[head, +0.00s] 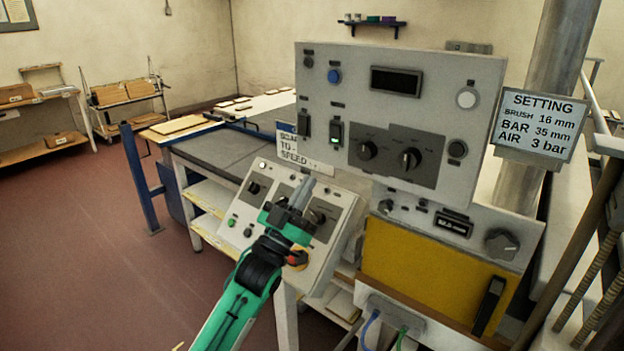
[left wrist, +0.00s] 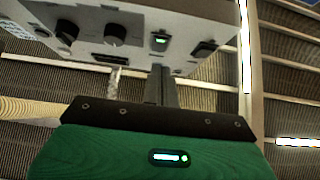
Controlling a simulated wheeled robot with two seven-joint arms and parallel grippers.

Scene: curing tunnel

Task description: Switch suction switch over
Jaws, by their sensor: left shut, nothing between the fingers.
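The upright grey control panel (head: 430,85) carries two rocker switches at its lower left. One is dark (head: 305,126) and one is lit green (head: 336,133). Their labels are too small to read, so I cannot tell which is the suction switch. In the left wrist view the green-lit switch (left wrist: 160,41) and the dark switch (left wrist: 204,48) show above my fingers. My left gripper (head: 304,189) is shut and empty, pointing up, in front of the lower sloped panel and below the two switches. It also shows in the left wrist view (left wrist: 160,86). My right gripper is not in view.
The sloped panel (head: 262,187) with knobs and buttons lies behind my left gripper. Two rotary knobs (head: 411,158) sit right of the switches. A speed sign (head: 300,150) stands close behind. A yellow-fronted box (head: 405,262) and a setting sign (head: 540,124) are at right.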

